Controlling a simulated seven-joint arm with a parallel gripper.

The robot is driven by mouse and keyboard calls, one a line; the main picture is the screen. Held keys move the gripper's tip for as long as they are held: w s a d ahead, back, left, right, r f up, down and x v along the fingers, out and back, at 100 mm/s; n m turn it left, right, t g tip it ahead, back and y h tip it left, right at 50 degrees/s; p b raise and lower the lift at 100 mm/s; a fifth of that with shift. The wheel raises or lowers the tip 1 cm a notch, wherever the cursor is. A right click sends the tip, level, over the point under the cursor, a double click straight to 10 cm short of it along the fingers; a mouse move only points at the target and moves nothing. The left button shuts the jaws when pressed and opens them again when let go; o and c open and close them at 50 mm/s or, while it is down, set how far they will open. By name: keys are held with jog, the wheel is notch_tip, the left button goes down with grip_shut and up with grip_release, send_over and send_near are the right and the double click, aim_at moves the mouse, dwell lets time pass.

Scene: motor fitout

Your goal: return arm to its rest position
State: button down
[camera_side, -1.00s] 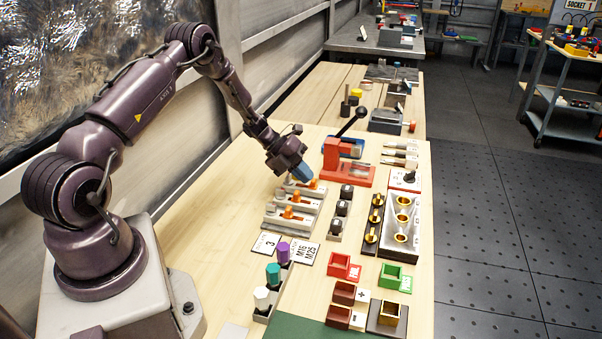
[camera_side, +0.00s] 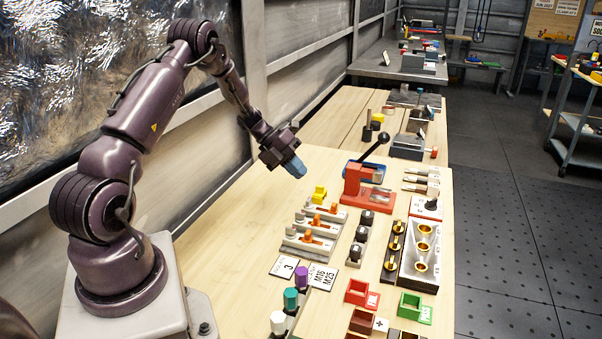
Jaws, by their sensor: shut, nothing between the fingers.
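My gripper (camera_side: 295,167) hangs above the wooden bench, tilted down to the right, with blue fingertips. It is shut and holds nothing. Below it to the right lie grey slide blocks (camera_side: 305,245) with orange knobs, and a yellow block (camera_side: 319,194) sits behind them. The gripper is clear of these things and of the bench top. My arm reaches from its base at the left.
A red press (camera_side: 366,187) with a black lever stands right of my gripper. Nearby are black-knobbed blocks (camera_side: 362,232), a tray with brass cups (camera_side: 421,250), red (camera_side: 361,293) and green bins (camera_side: 414,307). The bench's left strip is clear.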

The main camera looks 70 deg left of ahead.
jog(key=s+d+r+n+y, duration=0.3)
jog(key=s+d+r+n, duration=0.7)
jog(key=d+r+n, duration=0.2)
jog(key=s+d+r+n+g+y, duration=0.1)
jog(key=s+d+r+n+y, duration=0.2)
jog(key=s+d+r+n, duration=0.6)
jog(key=d+r+n, duration=0.3)
jog(key=d+n, duration=0.2)
jog(key=n, duration=0.1)
jog(key=shift+s+d+y, duration=0.15)
jog(key=shift+s+y, duration=0.15)
jog(key=shift+s, duration=0.1)
